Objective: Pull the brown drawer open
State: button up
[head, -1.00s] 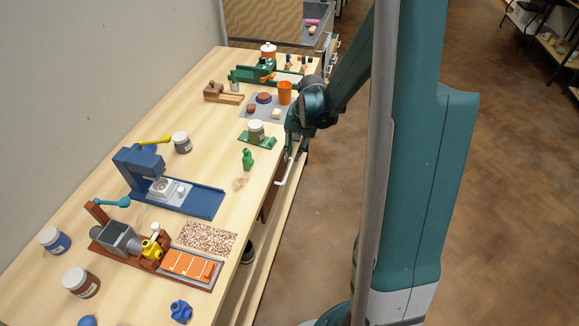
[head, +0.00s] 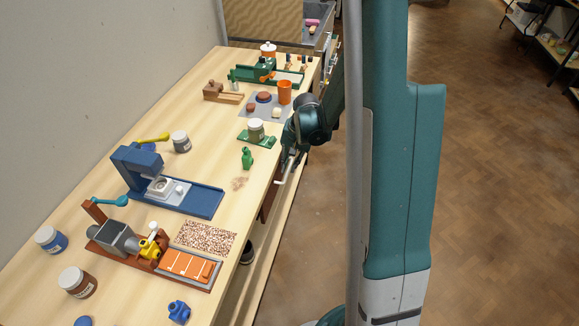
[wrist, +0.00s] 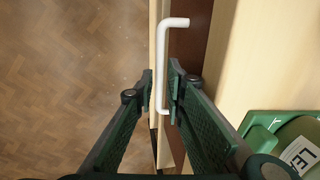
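The brown drawer front (head: 267,203) shows as a dark strip under the table's right edge, and as a brown face in the wrist view (wrist: 196,40). It looks flush under the tabletop. Its white bar handle (wrist: 162,70) stands out from the face, with bent ends. In the head view, the handle (head: 284,180) shows just below my wrist. My gripper (wrist: 161,88) has one finger on each side of the handle's lower part in the wrist view. The fingers are apart, with a narrow gap visible on the left; firm contact is not visible.
The tabletop (head: 115,130) is above the drawer. A green tray (wrist: 262,122) with a labelled jar (wrist: 300,155) sits near the edge beside my gripper. The floor (head: 310,250) in front of the table is clear.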

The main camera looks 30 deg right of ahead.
jog(key=shift+f, duration=0.1)
grip_shut()
jog(key=s+d+b, duration=0.3)
jog(key=s+d, duration=1.9)
jog(key=shift+s+d, duration=0.25)
jog(key=shift+s, duration=0.05)
grip_release()
